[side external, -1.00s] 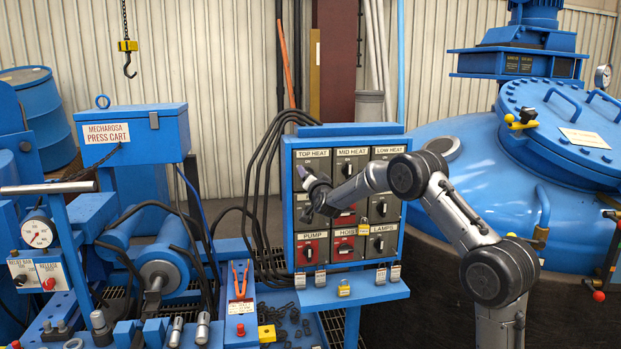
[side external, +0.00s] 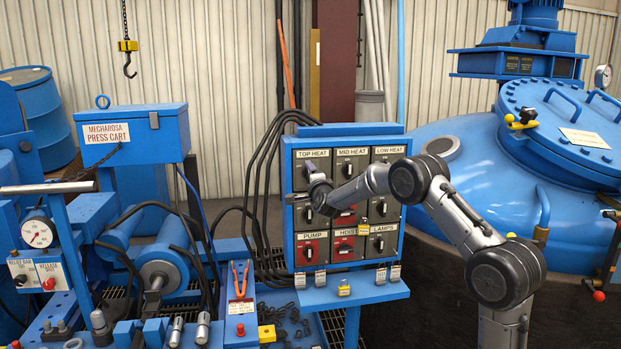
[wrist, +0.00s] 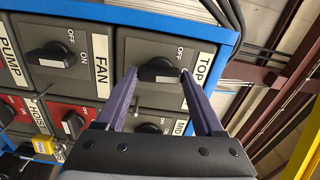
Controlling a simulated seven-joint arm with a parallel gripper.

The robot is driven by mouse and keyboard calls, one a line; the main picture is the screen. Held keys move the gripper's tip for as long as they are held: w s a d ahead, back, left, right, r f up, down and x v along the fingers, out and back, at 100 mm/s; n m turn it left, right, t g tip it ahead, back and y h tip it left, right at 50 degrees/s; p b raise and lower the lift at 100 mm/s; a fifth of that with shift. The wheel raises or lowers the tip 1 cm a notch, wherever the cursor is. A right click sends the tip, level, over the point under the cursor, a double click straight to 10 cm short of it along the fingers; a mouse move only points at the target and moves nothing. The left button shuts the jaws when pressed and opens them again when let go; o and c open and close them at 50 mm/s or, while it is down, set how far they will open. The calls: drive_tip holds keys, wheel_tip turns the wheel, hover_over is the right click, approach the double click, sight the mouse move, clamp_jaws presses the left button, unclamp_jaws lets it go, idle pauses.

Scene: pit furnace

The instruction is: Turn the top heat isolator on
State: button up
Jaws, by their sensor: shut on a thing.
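The top heat isolator (side external: 325,155) is a grey box at the upper left of the switch panel, under a "TOP HEAT" label. In the wrist view its black knob (wrist: 158,71) lies level across the picture, with the OFF mark just above its right half. My gripper (side external: 313,171) is at this knob. In the wrist view the two purple fingers of my gripper (wrist: 160,75) are shut on the knob, one at each end. The ON mark is hidden, probably behind the right finger.
Close by are the mid heat isolator (side external: 350,165), the low heat isolator (side external: 388,155) and the fan isolator (wrist: 50,56). Red-faced boxes sit in the middle column and lower left. A blue shelf (side external: 355,291) with hanging tags juts out below. Black cables run along the panel's left side.

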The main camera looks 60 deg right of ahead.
drive_tip(key=shift+m, duration=0.6)
drive_tip(key=o, duration=1.4)
drive_tip(key=v, duration=1.4)
drive_tip(key=shift+w+d, duration=0.1)
